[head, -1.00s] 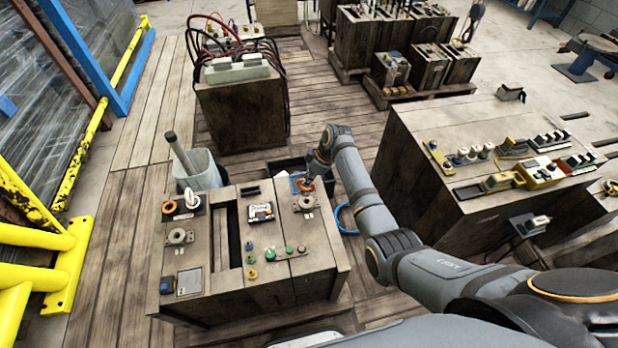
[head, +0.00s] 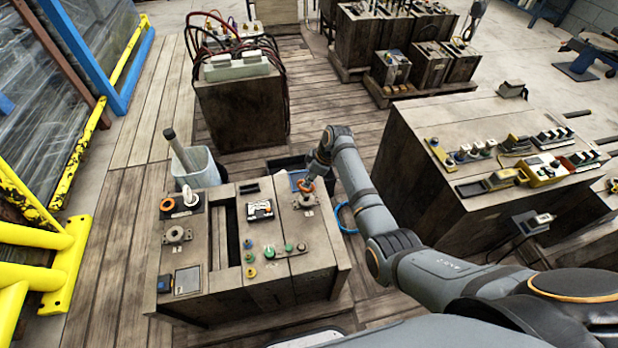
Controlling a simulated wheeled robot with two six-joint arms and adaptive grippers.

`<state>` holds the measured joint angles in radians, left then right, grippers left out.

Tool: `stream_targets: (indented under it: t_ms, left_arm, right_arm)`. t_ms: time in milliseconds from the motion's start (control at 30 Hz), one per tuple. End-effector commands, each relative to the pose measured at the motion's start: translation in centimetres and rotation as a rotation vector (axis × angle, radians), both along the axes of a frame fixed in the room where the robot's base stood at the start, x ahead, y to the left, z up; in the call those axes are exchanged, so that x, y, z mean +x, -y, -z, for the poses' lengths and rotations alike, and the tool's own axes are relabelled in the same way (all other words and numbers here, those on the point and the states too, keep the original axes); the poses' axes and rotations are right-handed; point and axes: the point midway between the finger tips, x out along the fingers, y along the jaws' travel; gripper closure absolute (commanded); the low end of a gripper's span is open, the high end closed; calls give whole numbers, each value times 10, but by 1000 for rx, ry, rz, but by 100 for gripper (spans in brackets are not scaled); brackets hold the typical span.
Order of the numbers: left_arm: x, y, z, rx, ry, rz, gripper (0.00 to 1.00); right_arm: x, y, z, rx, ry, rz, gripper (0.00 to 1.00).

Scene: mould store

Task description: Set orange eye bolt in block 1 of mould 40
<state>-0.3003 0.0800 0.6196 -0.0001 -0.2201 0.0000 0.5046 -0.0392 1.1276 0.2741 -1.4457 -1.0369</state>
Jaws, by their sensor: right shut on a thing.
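The orange eye bolt (head: 305,187) is in my right gripper (head: 309,181) over the right part of the near wooden mould (head: 270,283). The bolt is just above or touching a round metal socket (head: 306,201) on that block's top; I cannot tell which. The gripper is shut on the bolt and hides part of it. A similar round socket (head: 177,235) on the left block is empty. My left gripper is out of view.
An orange ring (head: 167,205) and a white eye bolt (head: 191,197) sit at the mould's back left. A grey bin (head: 197,168) stands behind it. A larger block (head: 420,160) with tools stands to the right. Yellow rails (head: 60,250) stand at left.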

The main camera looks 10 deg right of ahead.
Motion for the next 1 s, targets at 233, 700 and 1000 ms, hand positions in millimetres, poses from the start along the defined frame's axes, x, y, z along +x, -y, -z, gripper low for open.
stream_targets:
  t_ms: [233,700,1000]
  left_arm:
    - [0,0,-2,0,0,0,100]
    - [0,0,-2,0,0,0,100]
    - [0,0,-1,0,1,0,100]
  right_arm:
    - [1,0,-1,1,3,0,100]
    - [0,0,4,0,1,0,100]
    - [0,0,7,0,2,0,100]
